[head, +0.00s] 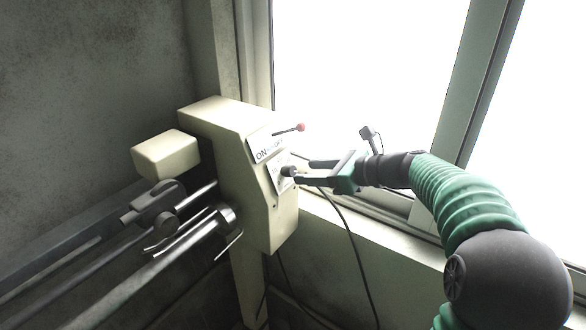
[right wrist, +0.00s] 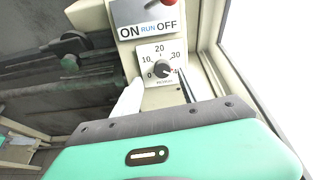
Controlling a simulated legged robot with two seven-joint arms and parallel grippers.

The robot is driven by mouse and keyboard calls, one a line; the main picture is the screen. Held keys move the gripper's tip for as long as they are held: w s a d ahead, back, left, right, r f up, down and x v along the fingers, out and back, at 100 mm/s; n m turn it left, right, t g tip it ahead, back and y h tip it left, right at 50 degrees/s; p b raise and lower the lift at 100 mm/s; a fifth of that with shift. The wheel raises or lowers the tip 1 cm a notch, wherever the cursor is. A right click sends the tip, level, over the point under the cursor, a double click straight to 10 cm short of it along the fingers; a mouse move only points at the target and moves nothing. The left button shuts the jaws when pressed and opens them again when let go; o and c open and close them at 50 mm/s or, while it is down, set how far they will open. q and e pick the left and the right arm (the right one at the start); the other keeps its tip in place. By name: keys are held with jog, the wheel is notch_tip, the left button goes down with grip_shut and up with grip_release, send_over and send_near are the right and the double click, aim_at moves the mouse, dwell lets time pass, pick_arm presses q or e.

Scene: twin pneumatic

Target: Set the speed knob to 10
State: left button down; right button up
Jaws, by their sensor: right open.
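The speed knob (right wrist: 162,69) is a small dark round knob on a white dial plate (right wrist: 158,84) marked 0, 10, 20 and 30. Which number it points to is too small to tell. In the head view the knob (head: 289,171) sits on the sloped front of the cream machine housing (head: 284,215). My right gripper (head: 302,172) is open, its fingertips close to the dial. In the right wrist view my right gripper (right wrist: 163,74) has one finger on each side of the knob. Contact cannot be told. My left gripper is not in view.
An ON/RUN/OFF plate (right wrist: 150,31) and a red-tipped lever (head: 300,127) are just above the dial. Metal rods (head: 165,245) run from the housing to the lower left. A window (head: 370,60) and its sill (head: 380,240) lie behind my right arm.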

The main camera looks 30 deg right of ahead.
aim_at(294, 172)
jog(key=x, duration=0.3)
jog(key=d+x, duration=0.1)
jog(key=x, duration=0.1)
jog(key=shift+w+a+f+p, duration=0.1)
jog(key=shift+w+f+p, duration=0.2)
jog(key=shift+p, duration=0.05)
jog(key=shift+a, duration=0.2)
jog(key=shift+a+r, duration=0.15)
jog(key=shift+a, duration=0.05)
jog(key=c, duration=0.4)
jog(key=shift+d, duration=0.15)
grip_shut()
